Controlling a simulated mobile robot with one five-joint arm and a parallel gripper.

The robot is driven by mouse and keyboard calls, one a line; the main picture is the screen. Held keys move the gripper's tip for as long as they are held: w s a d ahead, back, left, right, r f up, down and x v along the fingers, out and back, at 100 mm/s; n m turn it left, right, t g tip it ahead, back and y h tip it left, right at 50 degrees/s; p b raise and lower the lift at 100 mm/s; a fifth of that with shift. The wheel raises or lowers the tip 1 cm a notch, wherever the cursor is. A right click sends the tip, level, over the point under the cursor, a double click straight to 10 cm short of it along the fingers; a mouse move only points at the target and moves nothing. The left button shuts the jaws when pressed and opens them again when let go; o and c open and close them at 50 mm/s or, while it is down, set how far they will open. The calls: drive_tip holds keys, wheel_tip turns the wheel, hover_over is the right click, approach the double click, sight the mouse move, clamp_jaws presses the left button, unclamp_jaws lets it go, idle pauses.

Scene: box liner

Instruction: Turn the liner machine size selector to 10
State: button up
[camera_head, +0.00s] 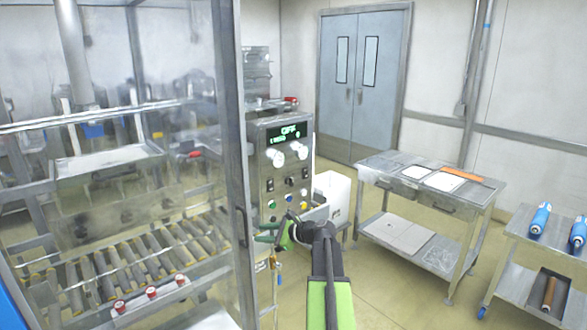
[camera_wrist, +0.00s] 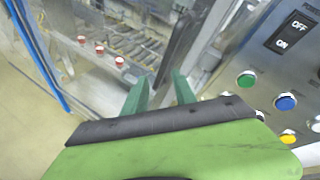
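The liner machine's grey control panel (camera_head: 285,170) stands left of centre in the head view. Its lit display (camera_head: 288,133) reads OFF, with smaller text I cannot read. Below it are two white round knobs, a left one (camera_head: 275,157) and a right one (camera_head: 299,149). I cannot tell which is the size selector or its setting. My gripper (camera_head: 266,233) is in front of the panel's lower left edge, below the knobs and apart from them. In the wrist view its two green fingers (camera_wrist: 158,76) are spread, with nothing between them.
In the wrist view an OFF/ON switch (camera_wrist: 292,32), a green button (camera_wrist: 246,79) and a blue button (camera_wrist: 285,102) lie right of my fingers. A clear guard (camera_head: 120,120) and roller conveyor (camera_head: 140,260) are left. A steel table (camera_head: 425,185) stands right, with open floor before it.

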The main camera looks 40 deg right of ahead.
sight(290, 182)
drive_tip(key=s+d+r+m+t+h+p, duration=0.1)
drive_tip(key=s+d+r+m+t+h, duration=0.2)
drive_tip(key=d, duration=0.4)
drive_tip(key=s+d+r+m, duration=0.4)
drive_tip(key=d, duration=0.3)
drive_tip(key=s+d+r+m+t+h+p, duration=0.1)
drive_tip(key=s+d+r+m+t+h, duration=0.2)
drive_tip(key=d, duration=0.4)
drive_tip(key=w+r+g+y, duration=0.1)
drive_tip(key=w, duration=1.6)
drive_tip(key=shift+d, duration=0.4)
clamp_jaws()
